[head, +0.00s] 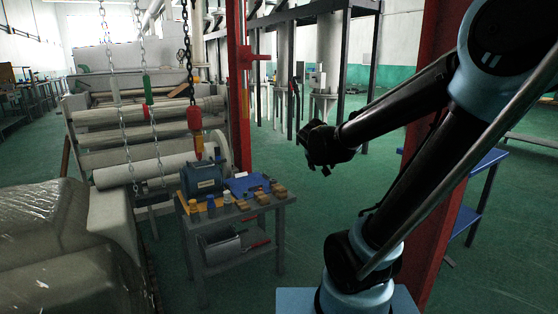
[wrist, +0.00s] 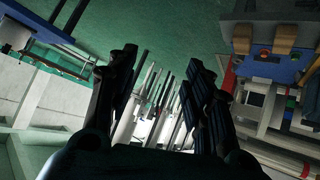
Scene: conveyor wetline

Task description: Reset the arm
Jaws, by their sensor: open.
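My gripper (head: 318,148) is in the middle of the head view, at the end of my raised black and blue arm. It hangs in the air to the right of the small workbench and well apart from it. In the wrist view my gripper (wrist: 160,100) shows its two dark fingers spread wide with a clear gap between them. It is open and nothing is between the fingers.
A small grey workbench (head: 245,212) holds a blue toolbox (head: 203,178) and several small items. A red post (head: 238,90) with hanging chains stands behind it. A thick red column (head: 432,240) is close behind my arm. Green floor (head: 330,205) below my gripper is clear.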

